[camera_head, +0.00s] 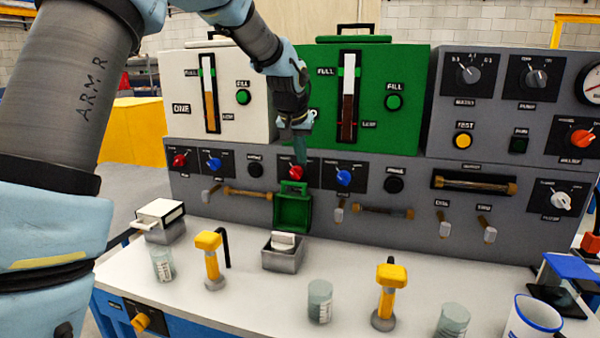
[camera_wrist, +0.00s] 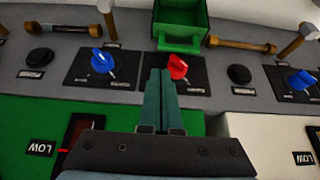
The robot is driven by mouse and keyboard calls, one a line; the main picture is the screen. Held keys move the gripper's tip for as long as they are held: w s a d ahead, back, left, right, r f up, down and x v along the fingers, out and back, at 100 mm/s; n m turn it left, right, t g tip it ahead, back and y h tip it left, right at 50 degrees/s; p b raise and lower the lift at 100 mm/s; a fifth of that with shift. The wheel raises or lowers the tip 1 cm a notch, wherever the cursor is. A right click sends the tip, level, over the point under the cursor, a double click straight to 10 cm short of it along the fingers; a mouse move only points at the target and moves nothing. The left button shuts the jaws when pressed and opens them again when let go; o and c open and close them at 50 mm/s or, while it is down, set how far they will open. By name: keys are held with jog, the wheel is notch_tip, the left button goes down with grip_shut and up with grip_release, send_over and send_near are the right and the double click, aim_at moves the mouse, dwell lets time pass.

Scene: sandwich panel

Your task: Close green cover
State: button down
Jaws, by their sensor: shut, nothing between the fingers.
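The green cover (camera_head: 292,211) is a small open box-like lid on the grey panel's lower front, in the middle of the head view. Its hollow inner side faces outward, with a small tab at its top. In the wrist view the green cover (camera_wrist: 181,22) shows at the top edge, partly cut off. My gripper (camera_head: 299,160) is shut and empty, just above the cover and in front of the panel. In the wrist view the fingertips (camera_wrist: 165,72) are together beside a red knob (camera_wrist: 177,67), short of the cover. Whether they touch the knob or panel I cannot tell.
A blue knob (camera_head: 344,177) and black button (camera_head: 393,184) sit to the right of the cover. Toggle levers (camera_head: 339,211) and a brass-ended tube (camera_head: 248,192) flank it.

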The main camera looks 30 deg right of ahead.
aim_at(307, 177)
jog(key=x, duration=0.3)
jog(key=p+x, duration=0.1)
jog(key=x, duration=0.2)
jog(key=p+x, duration=0.1)
jog(key=x, duration=0.3)
jog(key=shift+w+d+r, duration=0.15)
jog(key=shift+d+r, duration=0.05)
jog(key=shift+d, duration=0.05)
jog(key=shift+f, duration=0.1)
